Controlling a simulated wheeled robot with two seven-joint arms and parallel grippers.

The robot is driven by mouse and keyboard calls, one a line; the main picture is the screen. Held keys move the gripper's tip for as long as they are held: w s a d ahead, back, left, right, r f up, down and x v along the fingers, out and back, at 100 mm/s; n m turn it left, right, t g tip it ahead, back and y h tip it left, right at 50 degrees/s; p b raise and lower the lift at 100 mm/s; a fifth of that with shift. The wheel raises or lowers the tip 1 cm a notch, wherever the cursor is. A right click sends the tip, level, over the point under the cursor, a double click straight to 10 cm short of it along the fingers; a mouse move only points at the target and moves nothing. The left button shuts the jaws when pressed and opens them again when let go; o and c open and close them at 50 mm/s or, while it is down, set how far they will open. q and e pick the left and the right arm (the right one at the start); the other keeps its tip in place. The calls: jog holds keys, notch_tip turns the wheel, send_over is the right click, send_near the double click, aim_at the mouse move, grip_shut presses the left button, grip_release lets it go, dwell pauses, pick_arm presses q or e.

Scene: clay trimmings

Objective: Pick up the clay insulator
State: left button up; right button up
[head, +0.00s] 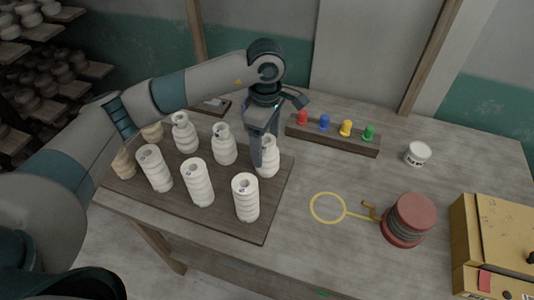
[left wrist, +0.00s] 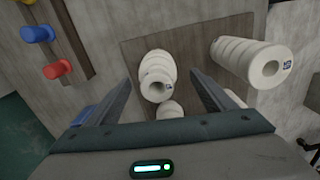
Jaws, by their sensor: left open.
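Several white ribbed clay insulators stand upright on a dark board (head: 225,222). My left gripper (head: 263,150) points down at the board's back right insulator (head: 270,158), with one finger in front of part of it. In the left wrist view this insulator (left wrist: 157,72) shows its open top between the two spread fingers (left wrist: 160,85). The gripper is open and I cannot tell whether a finger touches it. Another insulator (head: 246,198) stands at the front right corner, and it seems to show in the left wrist view (left wrist: 250,58). My right gripper is not in view.
A rack with red (head: 303,117), blue, yellow and green pegs stands behind. A white tub (head: 417,153), yellow ring (head: 328,207), red spool (head: 409,218) and yellow box (head: 497,245) are to the right. The table between board and ring is clear.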

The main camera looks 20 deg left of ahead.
aim_at(267, 155)
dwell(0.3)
pick_arm(q)
notch_tip(267, 155, down, 2)
jog(key=shift+w+f+p, duration=0.1)
jog(key=shift+p, duration=1.1)
notch_tip(267, 155, down, 2)
jog(key=shift+f+p, duration=0.1)
jog(key=shift+p, duration=0.4)
jog(key=shift+f, duration=0.45)
jog(key=shift+w, duration=0.1)
jog(key=c, duration=1.6)
jog(key=shift+r, duration=0.2)
